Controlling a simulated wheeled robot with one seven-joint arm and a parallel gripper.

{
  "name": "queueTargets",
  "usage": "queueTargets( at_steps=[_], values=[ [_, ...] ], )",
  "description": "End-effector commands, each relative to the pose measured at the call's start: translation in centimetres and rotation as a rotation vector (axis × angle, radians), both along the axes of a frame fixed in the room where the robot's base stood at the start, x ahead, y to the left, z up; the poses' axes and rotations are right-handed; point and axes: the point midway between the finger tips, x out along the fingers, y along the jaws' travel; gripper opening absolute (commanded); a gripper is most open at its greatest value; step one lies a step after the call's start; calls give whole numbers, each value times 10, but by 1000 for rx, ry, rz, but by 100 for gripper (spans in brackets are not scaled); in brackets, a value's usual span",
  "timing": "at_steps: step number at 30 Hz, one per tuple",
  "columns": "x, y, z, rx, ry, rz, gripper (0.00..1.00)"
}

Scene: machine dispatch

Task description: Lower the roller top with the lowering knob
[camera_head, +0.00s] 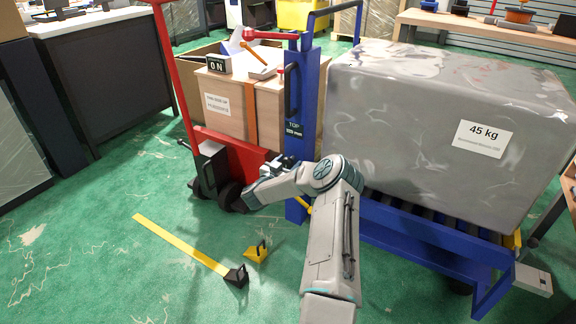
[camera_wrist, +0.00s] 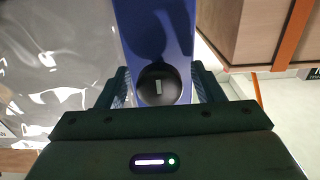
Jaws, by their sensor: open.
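The roller top (camera_head: 425,232) is a blue frame with dark rollers, carrying a big grey wrapped load (camera_head: 430,125) marked 45 kg. A blue post (camera_head: 304,110) with a TOP label stands at its left end. In the wrist view, a round black knob (camera_wrist: 160,84) with a pale mark sits on the blue post face. My gripper (camera_head: 276,166) is beside the lower post. In the wrist view my gripper (camera_wrist: 160,76) is open, with one finger on each side of the knob. Contact cannot be told. The knob is not clearly visible in the head view.
A red pallet truck (camera_head: 232,142) with a wooden crate (camera_head: 224,105) stands close left of the post. A yellow floor strip (camera_head: 180,243) and small yellow wedge (camera_head: 256,253) lie in front. The green floor at left front is mostly clear.

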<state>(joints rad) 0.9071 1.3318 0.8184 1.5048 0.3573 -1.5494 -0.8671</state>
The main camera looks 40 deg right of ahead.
Motion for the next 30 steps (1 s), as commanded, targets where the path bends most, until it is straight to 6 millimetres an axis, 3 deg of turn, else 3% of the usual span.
queueTargets(
  at_steps=[5, 9, 10, 20, 30],
  values=[
    [0, 0, 0, 0, 0, 0, 58],
    [0, 0, 0, 0, 0, 0, 19],
    [0, 0, 0, 0, 0, 1, 17],
    [1, 1, 2, 7, -23, 3, 17],
    [2, 3, 4, 70, -178, 6, 17]
  ],
)
